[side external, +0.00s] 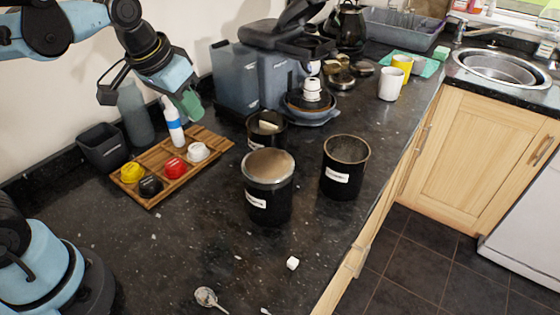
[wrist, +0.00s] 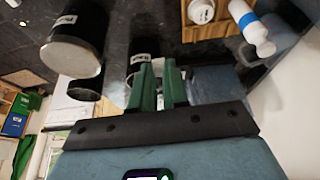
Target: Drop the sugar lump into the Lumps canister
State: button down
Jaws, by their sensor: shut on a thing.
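A white sugar lump (side external: 292,263) lies on the dark counter in front of the canisters. Three black canisters with white labels stand mid-counter: the front one (side external: 268,205) with a brownish top, the right one (side external: 345,180), and the rear one (side external: 267,133) with something pale in its mouth. The label words are too small to read. My gripper (side external: 190,105), with green fingers, is high over the back left, well away from the lump. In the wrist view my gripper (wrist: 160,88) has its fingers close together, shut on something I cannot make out.
A wooden tray (side external: 190,164) with several coloured small items lies below my gripper, beside a blue-and-white bottle (side external: 173,125). A dark bin (side external: 102,147) stands left of it. A coffee machine (side external: 278,70) is behind. The front left counter is mostly clear around a spoon (side external: 207,297).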

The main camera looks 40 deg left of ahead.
jog(key=w+d+r, duration=0.2)
jog(key=w+d, duration=0.3)
jog(key=w, duration=0.1)
send_near(357, 139)
jog(key=shift+s+d+f, duration=0.25)
jog(key=shift+f, duration=0.65)
jog(key=shift+s+d+f, duration=0.2)
jog(key=shift+d+f, duration=0.05)
jog(key=shift+f, duration=0.65)
jog(key=shift+s+d+f, duration=0.25)
jog(key=shift+f, duration=0.7)
jog(key=c, duration=1.1)
grip_release()
jog(key=shift+o, duration=0.2)
jog(key=shift+r, duration=0.1)
jog(key=v, duration=1.2)
